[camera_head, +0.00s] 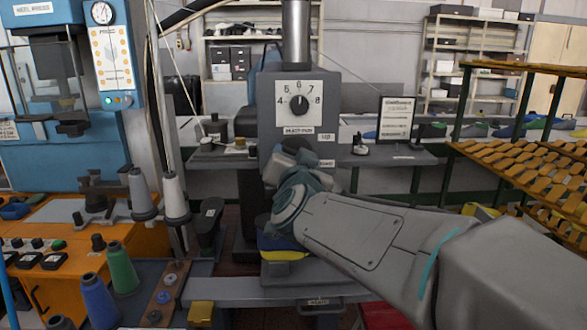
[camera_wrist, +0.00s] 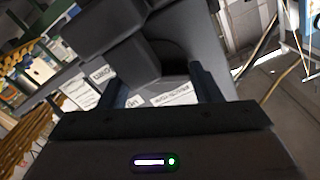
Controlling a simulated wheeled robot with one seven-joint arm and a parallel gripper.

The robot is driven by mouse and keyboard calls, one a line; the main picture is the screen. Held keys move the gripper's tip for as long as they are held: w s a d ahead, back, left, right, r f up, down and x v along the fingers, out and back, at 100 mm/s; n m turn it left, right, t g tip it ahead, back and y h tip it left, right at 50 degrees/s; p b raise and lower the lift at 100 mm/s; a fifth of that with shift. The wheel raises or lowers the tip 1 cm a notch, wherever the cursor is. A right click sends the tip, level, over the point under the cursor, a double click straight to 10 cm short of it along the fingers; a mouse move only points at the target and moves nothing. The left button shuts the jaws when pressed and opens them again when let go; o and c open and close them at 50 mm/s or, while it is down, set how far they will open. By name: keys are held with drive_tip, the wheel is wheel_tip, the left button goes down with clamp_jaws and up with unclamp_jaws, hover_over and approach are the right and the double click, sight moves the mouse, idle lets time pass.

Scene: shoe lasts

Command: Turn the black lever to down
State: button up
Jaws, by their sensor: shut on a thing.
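My gripper (camera_head: 300,158) is at the front of the grey press column (camera_head: 345,110), just below the dial, and my arm reaches to it from the lower right. In the wrist view my gripper (camera_wrist: 160,85) has its two dark fingers against the column, around the black lever (camera_wrist: 130,62), which shows as a dark blocky shape. In the head view my wrist and fingers hide the lever. The up label (camera_head: 327,137) shows right of my gripper, with the down label (camera_head: 326,162) lower and partly covered. The lever's exact angle is hard to tell.
A dial (camera_head: 299,104) with numbers sits above my gripper. A blue heel press (camera_head: 60,110) and thread cones (camera_head: 175,195) stand at the left. A rack of yellow-brown pieces (camera_head: 530,165) is at the right. A small shelf (camera_head: 400,156) flanks the column.

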drive_tip(key=shift+a+m+b, duration=0.1)
drive_tip(key=shift+m+b, duration=0.3)
drive_tip(key=shift+m, duration=0.6)
drive_tip(key=o, duration=1)
